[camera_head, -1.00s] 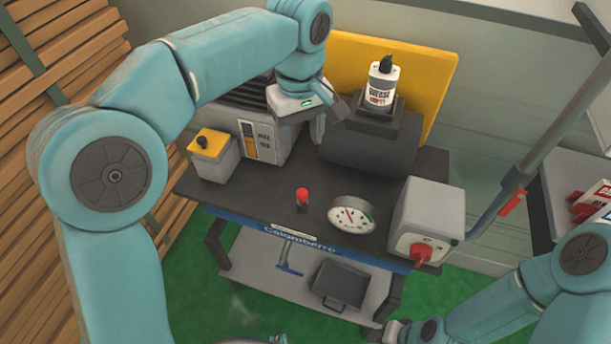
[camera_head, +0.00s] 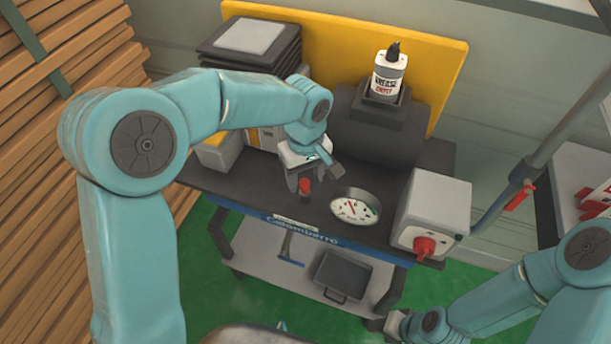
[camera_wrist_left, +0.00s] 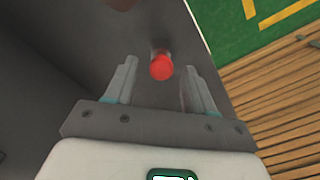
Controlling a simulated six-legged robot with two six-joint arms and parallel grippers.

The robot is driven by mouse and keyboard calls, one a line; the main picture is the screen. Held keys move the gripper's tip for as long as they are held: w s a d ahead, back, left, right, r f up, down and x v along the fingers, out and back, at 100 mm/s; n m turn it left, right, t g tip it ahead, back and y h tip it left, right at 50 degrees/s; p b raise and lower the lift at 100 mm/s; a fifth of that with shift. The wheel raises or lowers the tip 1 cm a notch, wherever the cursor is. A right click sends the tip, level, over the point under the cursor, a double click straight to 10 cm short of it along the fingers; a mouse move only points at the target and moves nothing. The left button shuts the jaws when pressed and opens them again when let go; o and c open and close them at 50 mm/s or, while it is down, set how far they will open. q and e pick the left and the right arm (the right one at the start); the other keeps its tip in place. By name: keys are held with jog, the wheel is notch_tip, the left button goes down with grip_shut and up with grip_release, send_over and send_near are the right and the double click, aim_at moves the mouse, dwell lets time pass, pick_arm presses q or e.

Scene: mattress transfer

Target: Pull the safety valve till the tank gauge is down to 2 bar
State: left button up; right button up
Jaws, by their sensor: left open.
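The safety valve (camera_head: 305,187) is a small red-capped post on the dark bench top. The round white gauge (camera_head: 355,207) is just right of it; its needle points up and slightly left, but the numbers are too small to read. My left gripper (camera_head: 309,181) is open at the valve, with a finger to either side in the head view. In the left wrist view the red cap (camera_wrist_left: 162,67) shows between the open fingertips, and neither finger clearly touches it. My right gripper (camera_head: 393,325) is low at the bottom edge, its jaws unclear.
A grey box with a red knob (camera_head: 424,246) stands at the bench's right end. The tank (camera_head: 375,145) with a bottle (camera_head: 388,72) above it is behind the gauge. A yellow panel (camera_head: 330,42) backs the bench. A lower shelf (camera_head: 262,250) holds a dark bin (camera_head: 342,275).

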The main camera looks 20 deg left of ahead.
pick_arm(q)
jog(key=shift+f, duration=0.3)
jog(key=shift+s+a, duration=0.1)
jog(key=shift+s, duration=0.1)
jog(key=shift+w, duration=0.15)
jog(key=shift+c, duration=1.2)
grip_shut()
jog(key=shift+r+p, duration=0.3)
jog(key=shift+r, duration=0.5)
jog(key=shift+o, duration=1.2)
grip_release()
